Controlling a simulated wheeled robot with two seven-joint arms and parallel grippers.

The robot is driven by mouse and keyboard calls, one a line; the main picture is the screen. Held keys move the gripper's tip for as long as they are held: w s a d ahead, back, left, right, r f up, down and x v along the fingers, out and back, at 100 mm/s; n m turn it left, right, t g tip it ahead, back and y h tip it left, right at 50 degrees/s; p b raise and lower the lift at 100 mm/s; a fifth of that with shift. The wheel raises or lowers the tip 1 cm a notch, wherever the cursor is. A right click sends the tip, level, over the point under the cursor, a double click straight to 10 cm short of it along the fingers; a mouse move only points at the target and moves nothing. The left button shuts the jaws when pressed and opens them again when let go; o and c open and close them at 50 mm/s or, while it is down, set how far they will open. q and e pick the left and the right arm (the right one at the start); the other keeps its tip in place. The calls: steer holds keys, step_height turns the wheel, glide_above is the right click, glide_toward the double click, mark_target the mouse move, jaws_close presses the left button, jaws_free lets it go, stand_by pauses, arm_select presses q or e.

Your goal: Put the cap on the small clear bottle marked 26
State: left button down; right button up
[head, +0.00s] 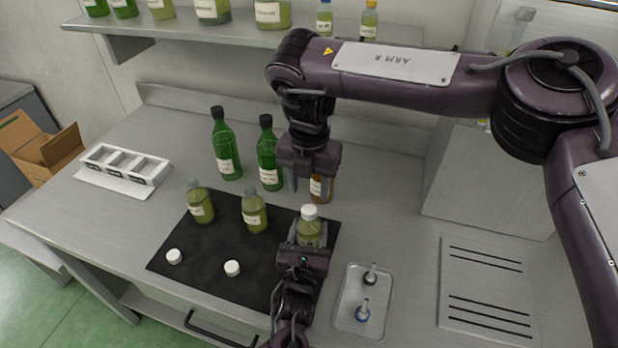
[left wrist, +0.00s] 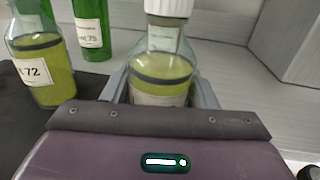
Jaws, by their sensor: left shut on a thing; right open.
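A small clear bottle of yellow-green liquid (head: 311,234) stands at the right end of the black mat (head: 190,265). A white cap (head: 309,212) sits on its neck; I cannot tell how tight. My left gripper (head: 306,246) is shut around its body, and the left wrist view shows this bottle (left wrist: 165,68) between the fingers. Its label is mostly hidden and I cannot read its number. My right gripper (head: 310,180) points down, open and empty, above and behind the cap. Two loose white caps, left (head: 174,256) and right (head: 232,268), lie on the mat.
Two similar bottles (head: 201,206) (head: 254,213) stand uncapped on the mat; one reads 72 in the left wrist view (left wrist: 38,70). Green bottles (head: 226,150) (head: 268,160) and an amber bottle (head: 320,190) stand behind. A clear tray (head: 347,312) lies right, a white rack (head: 125,165) left.

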mark_target(309, 209)
step_height(309, 209, down, 6)
steer(key=shift+f, duration=0.25)
steer(key=shift+c, duration=0.4)
steer(key=c, duration=0.9)
steer(key=o, duration=1.1)
steer(key=shift+r, duration=0.1)
step_height(309, 209, up, 12)
steer(key=shift+f, duration=0.1)
